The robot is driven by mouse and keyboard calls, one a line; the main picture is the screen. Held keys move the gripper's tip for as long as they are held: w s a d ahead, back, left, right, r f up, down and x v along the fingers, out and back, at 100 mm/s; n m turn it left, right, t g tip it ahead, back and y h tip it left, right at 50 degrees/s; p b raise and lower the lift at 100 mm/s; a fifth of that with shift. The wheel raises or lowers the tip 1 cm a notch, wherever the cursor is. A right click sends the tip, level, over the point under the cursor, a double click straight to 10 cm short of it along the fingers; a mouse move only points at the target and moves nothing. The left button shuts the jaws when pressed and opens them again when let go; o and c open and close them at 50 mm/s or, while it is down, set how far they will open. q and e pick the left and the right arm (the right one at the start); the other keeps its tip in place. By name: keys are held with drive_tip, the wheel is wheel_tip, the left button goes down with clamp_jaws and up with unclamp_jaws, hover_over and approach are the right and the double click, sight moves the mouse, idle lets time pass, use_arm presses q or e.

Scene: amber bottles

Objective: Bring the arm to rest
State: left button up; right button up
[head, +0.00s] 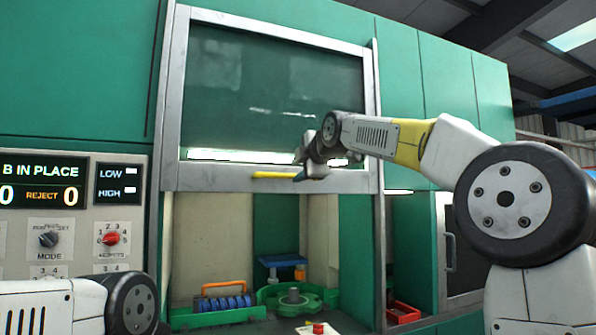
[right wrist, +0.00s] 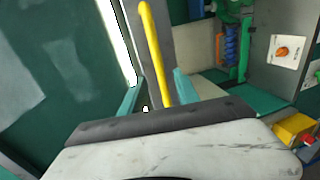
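My right arm (head: 430,145) reaches in from the right of the head view to the sash door (head: 275,85) of the green cabinet. Its gripper (head: 302,174) is at the right end of the yellow handle (head: 272,175) on the sash's lower frame. In the right wrist view, the two teal fingers of the right gripper (right wrist: 158,92) stand apart. The yellow handle (right wrist: 152,45) shows between them, with gaps on both sides; contact cannot be told. My left arm (head: 75,305) shows at the bottom left; its gripper is out of view.
The sash is up, leaving the lower opening clear. Inside are a green ring-shaped fixture (head: 297,298), a blue rack with an orange handle (head: 225,303) and a blue stand (head: 283,261). A control panel (head: 70,215) is at the left; a red tray (head: 403,313) lies at the right.

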drive_tip(key=s+d+f+m+g+h, duration=0.1)
drive_tip(key=s+d+f+m, duration=0.4)
drive_tip(key=s+f, duration=0.7)
drive_tip(key=s+d+f+m+g+h, duration=0.1)
drive_tip(key=s+d+f+m+g, duration=0.3)
drive_tip(key=s+f+m, duration=0.5)
drive_tip(key=s+d+f+m+g+h, duration=0.1)
drive_tip(key=s+d+f+m+g, duration=0.2)
drive_tip(key=s+f, duration=1.2)
wheel_tip(320, 180, down, 4)
drive_tip(key=d+m, duration=0.2)
drive_tip(key=m, duration=0.3)
drive_tip(key=shift+d+h, duration=0.3)
drive_tip(key=shift+h, duration=0.1)
